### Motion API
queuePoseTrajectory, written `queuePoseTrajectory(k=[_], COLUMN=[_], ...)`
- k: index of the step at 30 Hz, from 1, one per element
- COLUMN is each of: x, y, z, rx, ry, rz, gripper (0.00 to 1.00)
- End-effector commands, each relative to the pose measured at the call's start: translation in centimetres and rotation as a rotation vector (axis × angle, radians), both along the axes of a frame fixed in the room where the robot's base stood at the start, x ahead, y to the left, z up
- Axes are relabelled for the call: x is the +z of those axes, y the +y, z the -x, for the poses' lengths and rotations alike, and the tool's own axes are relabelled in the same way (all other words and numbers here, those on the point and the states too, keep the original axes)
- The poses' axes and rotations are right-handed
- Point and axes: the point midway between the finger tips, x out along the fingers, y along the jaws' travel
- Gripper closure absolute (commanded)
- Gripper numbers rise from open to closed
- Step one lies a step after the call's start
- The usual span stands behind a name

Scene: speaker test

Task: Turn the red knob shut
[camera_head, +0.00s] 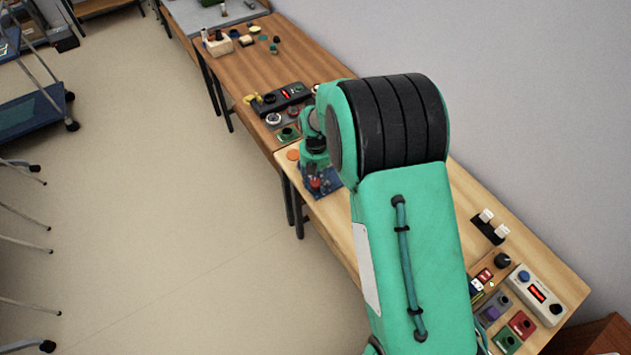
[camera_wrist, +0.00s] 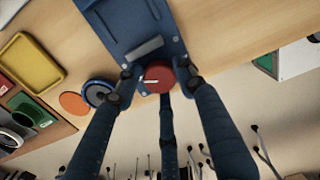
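The red knob (camera_wrist: 158,77) is round with a white pointer mark lying nearly level in the wrist view. It sits on a blue panel (camera_wrist: 112,18) with a grey bar beside it. My gripper (camera_wrist: 157,79) has its dark-blue fingers spread around the knob, one tip on the left, one on the right and one below. Narrow gaps seem to show at the side tips; contact at the lower finger is unclear. In the head view, the knob (camera_head: 316,183) shows small beneath my gripper (camera_head: 315,172), and my arm hides much of the table.
A blue ring-shaped part (camera_wrist: 98,93), an orange disc (camera_wrist: 73,103) and a yellow tray (camera_wrist: 30,62) lie left of the panel. Several control boxes, including a white one (camera_head: 537,294), stand at the table's right end. The floor (camera_head: 170,220) at left is mostly clear.

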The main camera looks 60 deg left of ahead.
Motion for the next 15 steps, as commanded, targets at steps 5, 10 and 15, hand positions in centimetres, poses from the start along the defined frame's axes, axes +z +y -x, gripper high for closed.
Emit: queuePoseTrajectory(k=[5, 10, 15], x=[-0.08, -0.08, -0.09], y=[0.00, 0.00, -0.01], z=[0.00, 0.00, 0.01], rx=[0.000, 0.000, 0.000], ry=[0.000, 0.000, 0.000], rz=[0.000, 0.000, 0.000], gripper=[0.60, 0.72, 0.94])
